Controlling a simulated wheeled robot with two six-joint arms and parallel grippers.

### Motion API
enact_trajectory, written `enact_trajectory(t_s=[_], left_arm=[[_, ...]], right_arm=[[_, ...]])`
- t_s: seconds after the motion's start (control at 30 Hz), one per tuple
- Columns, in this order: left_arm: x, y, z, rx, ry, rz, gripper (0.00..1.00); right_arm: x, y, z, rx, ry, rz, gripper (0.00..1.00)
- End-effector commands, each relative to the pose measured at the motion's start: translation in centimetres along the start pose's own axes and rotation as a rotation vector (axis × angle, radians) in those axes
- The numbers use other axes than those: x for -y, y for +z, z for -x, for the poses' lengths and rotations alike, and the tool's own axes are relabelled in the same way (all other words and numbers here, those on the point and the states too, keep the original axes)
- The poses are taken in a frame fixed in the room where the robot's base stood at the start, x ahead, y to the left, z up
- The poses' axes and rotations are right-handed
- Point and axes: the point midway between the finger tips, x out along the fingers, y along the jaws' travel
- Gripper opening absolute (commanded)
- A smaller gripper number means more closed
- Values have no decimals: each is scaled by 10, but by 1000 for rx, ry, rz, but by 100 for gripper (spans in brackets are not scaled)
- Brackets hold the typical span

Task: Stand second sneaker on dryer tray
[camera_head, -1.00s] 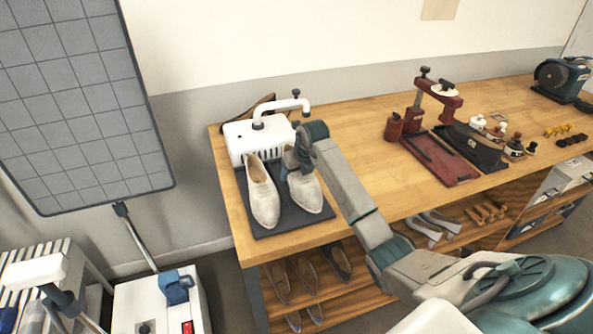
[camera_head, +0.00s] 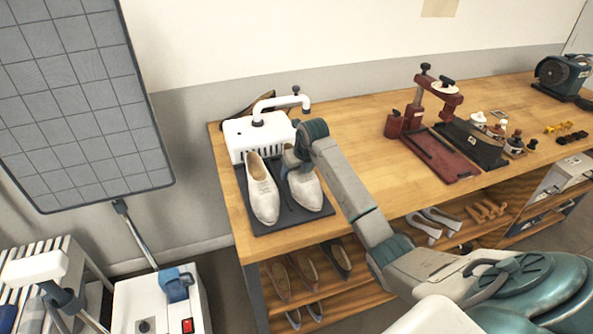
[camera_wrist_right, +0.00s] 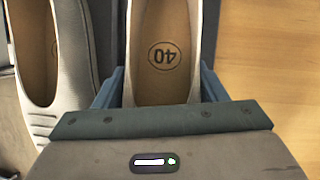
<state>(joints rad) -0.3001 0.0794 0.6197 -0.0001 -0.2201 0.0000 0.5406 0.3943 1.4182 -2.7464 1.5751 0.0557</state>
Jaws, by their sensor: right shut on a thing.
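Two pale sneakers stand side by side on the dark dryer tray (camera_head: 262,227), in front of the white dryer (camera_head: 247,137). The first sneaker (camera_head: 262,195) is on the left; it also shows at the left of the right wrist view (camera_wrist_right: 38,75). The second sneaker (camera_head: 306,191) is on the right, on or just over the tray; exact contact is hidden. My right gripper (camera_head: 292,160) is shut on its heel end. In the right wrist view the blue fingers (camera_wrist_right: 160,90) flank the second sneaker, whose insole (camera_wrist_right: 163,75) reads 40.
A red clamp press (camera_head: 440,125) stands right on the wooden bench (camera_head: 365,140), with small bottles beside it and a green machine (camera_head: 562,75) beyond. Shoes fill the shelf below. A gridded panel (camera_head: 85,90) stands left.

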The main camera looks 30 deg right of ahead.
Motion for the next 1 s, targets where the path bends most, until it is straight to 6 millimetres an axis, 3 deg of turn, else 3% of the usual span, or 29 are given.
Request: enact_trajectory(t_s=[0.83, 0.87, 0.97, 1.0], left_arm=[[0, 1, -5, 0, 0, 0, 36], [0, 1, -5, 0, 0, 0, 36], [0, 0, -5, 0, 0, 0, 36], [0, 0, -5, 0, 0, 0, 36]], right_arm=[[0, -3, -7, 1, 0, 0, 40], [0, -2, -6, 1, 0, 0, 69], [0, -2, -6, 1, 0, 0, 89], [0, -2, -6, 1, 1, 0, 91]])
